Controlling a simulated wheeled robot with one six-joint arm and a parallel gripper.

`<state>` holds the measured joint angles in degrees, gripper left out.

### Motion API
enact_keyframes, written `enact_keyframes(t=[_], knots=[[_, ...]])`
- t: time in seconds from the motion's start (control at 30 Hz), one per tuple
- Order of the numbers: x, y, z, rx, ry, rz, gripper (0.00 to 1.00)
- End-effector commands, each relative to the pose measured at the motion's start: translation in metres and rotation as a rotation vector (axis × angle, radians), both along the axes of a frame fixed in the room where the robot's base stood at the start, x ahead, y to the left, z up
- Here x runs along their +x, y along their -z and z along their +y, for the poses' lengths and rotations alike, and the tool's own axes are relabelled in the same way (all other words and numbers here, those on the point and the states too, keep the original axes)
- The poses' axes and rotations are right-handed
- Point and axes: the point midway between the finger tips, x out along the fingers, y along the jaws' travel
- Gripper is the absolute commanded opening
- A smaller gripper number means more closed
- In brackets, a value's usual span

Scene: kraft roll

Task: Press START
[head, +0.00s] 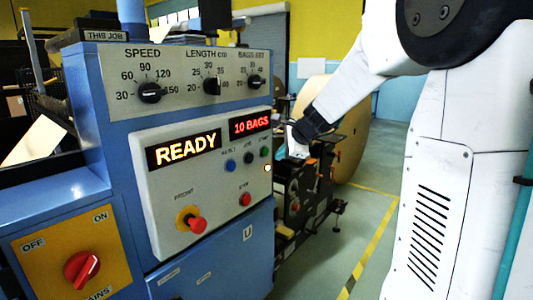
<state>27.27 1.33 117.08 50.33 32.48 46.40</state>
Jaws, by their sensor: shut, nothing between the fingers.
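A blue machine (110,150) carries a light grey control panel (165,185) in the head view. A small green button (265,152) is at the panel's upper right, under the red display; its label is too small to read. A black button (248,158) and a blue button (230,165) sit to its left. A red button (245,199) is below. My arm reaches in from the upper right. My gripper (293,150) shows just right of the panel's edge, near the green button and apart from it in the picture. Its fingertips are small and hard to make out.
Displays show READY (185,149) and 10 BAGS (250,125). A red emergency-type knob (195,223) sticks out at the lower panel. Dials (150,92) are above, and a red mains switch (82,268) is lower left. A large kraft roll (350,140) stands behind my gripper.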

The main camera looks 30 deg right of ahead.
Motion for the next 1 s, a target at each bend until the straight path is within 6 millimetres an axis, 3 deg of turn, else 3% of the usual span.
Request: enact_keyframes(t=[0.27,1.0], knots=[[0.017,0.000,0.006,0.001,0.000,0.000,0.00],[0.017,0.000,0.007,0.001,0.001,0.000,0.00]])
